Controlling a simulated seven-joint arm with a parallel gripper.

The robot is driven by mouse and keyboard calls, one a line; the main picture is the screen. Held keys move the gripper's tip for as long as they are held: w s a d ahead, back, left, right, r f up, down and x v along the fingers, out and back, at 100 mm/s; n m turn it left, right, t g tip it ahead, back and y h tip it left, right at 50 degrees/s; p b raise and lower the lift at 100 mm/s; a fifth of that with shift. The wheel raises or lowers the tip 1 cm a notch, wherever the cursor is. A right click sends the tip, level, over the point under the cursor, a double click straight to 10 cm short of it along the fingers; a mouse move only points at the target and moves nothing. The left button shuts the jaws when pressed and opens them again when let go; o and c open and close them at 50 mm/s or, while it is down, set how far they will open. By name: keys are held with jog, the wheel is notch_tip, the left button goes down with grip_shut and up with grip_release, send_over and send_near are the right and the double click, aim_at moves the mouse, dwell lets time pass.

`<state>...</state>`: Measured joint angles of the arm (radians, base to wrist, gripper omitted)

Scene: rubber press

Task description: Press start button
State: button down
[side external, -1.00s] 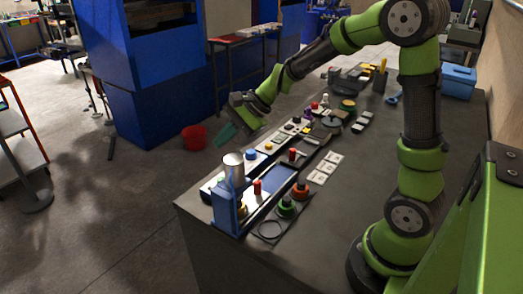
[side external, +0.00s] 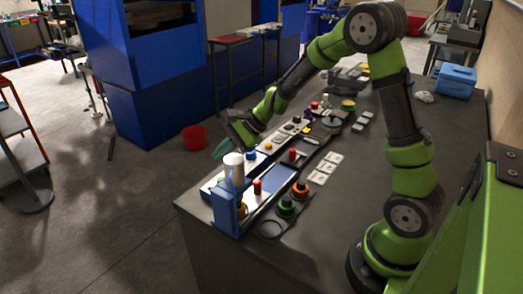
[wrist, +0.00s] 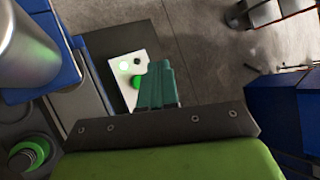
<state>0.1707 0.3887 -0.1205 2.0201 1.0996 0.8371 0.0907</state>
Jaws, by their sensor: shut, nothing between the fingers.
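In the wrist view, a white control panel (wrist: 127,65) carries a bright pale-green button or lamp (wrist: 125,67) and a darker green button (wrist: 136,82). Small dark marks lie near them. No label is readable, so I cannot tell which is the start button. My gripper (wrist: 160,66) has its teal fingers shut and empty. The fingers overlap the panel's right part, and the darker green button lies just left of them. In the side view my gripper (side external: 220,150) is above and behind the press; contact with the panel cannot be told. The panel's buttons are hidden there.
The blue press (side external: 222,212) with its silver cylinder (side external: 234,172) stands close to my gripper. Red and green knobs, white tiles (side external: 322,172) and several small parts line the bench (side external: 330,230). A red bucket (side external: 194,138) stands on the floor beyond.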

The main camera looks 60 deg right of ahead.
aim_at(218, 180)
jog(key=shift+f, duration=2.6)
jog(key=shift+f, duration=0.1)
jog(key=shift+f, duration=0.35)
jog(key=shift+f, duration=0.8)
dwell(0.6)
jog(key=shift+r, duration=1.25)
jog(key=shift+r, duration=0.1)
jog(key=shift+r, duration=2.4)
